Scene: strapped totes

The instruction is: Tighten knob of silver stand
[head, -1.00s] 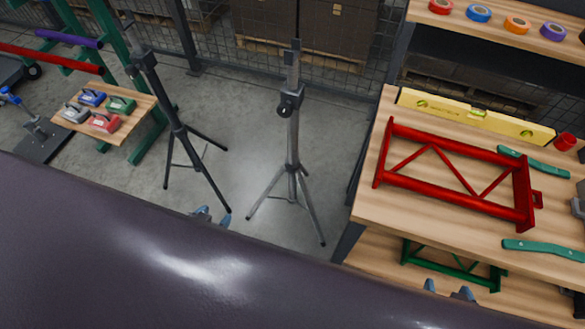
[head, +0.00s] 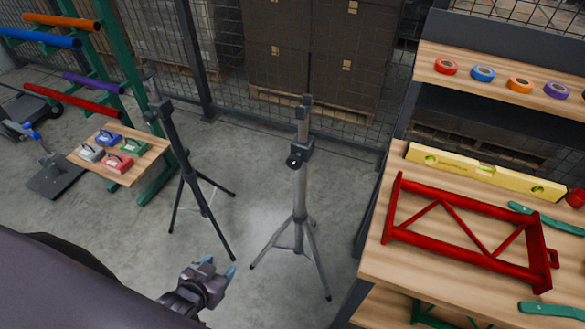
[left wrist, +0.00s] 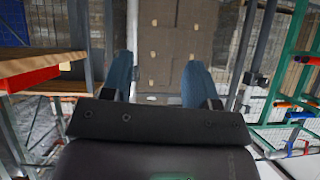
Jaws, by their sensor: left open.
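The silver stand (head: 300,205) is upright on the floor on its tripod legs, right of the middle in the head view. Its dark knob (head: 294,161) sits on the collar partway up the pole. My left gripper (head: 219,268) is open and empty, low in the head view, to the left of the silver stand's legs and apart from it. Its blue fingers also show spread in the left wrist view (left wrist: 158,80), with nothing between them. My right gripper is not in view.
A black stand (head: 186,160) stands left of the silver one. A wooden table (head: 376,258) at right carries a red frame (head: 468,235) and yellow level (head: 485,173). Floor between is clear.

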